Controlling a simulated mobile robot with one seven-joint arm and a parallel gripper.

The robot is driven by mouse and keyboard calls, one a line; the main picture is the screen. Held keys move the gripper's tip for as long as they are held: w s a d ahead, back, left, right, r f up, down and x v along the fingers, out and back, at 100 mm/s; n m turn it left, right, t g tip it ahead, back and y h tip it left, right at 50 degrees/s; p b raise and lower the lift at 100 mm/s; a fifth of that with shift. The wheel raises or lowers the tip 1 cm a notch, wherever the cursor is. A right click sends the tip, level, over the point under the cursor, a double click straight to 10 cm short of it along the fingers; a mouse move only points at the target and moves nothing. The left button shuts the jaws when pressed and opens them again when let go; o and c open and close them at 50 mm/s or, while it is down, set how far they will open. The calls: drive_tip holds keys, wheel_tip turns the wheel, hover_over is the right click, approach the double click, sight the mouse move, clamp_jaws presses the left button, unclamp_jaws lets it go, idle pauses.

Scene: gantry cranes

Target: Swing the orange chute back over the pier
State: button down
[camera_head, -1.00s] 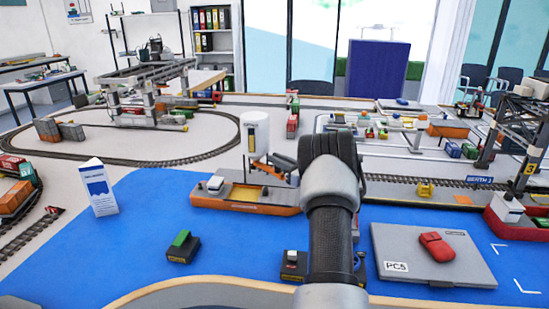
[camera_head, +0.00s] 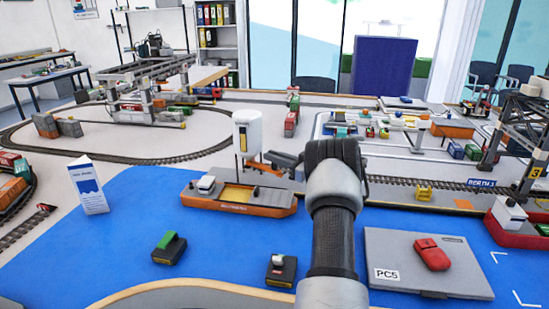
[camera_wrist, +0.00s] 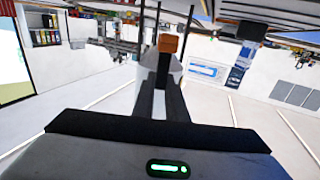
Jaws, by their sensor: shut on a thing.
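The white silo (camera_head: 247,135) stands at the pier edge behind the orange-hulled ship (camera_head: 240,209) in the head view. The orange chute (camera_head: 262,167) shows low at the silo's right, close behind the ship. My gripper reaches it from the right, mostly hidden behind my dark wrist. In the wrist view my gripper (camera_wrist: 166,58) has its dark fingers together on a small orange piece (camera_wrist: 168,43), which looks like part of the chute. The exact grip point and the chute's far end are hard to make out.
The pier (camera_head: 400,190) with its track runs right behind the blue water (camera_head: 130,220). Two small tugs (camera_head: 281,269) float in front, near a grey PC5 slab (camera_head: 385,285) with a red piece. A dark crane (camera_head: 520,130) stands at right, a grey gantry (camera_head: 145,85) at back left.

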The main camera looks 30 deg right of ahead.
drive_tip(key=shift+w+a+r, duration=0.1)
drive_tip(key=shift+r, duration=0.15)
drive_tip(key=c, duration=1.8)
unclamp_jaws()
drive_tip(key=shift+o, duration=0.2)
drive_tip(key=shift+f, duration=0.15)
drive_tip(key=p+v, duration=0.2)
drive_tip(key=v, duration=1.5)
drive_tip(key=shift+c, duration=0.2)
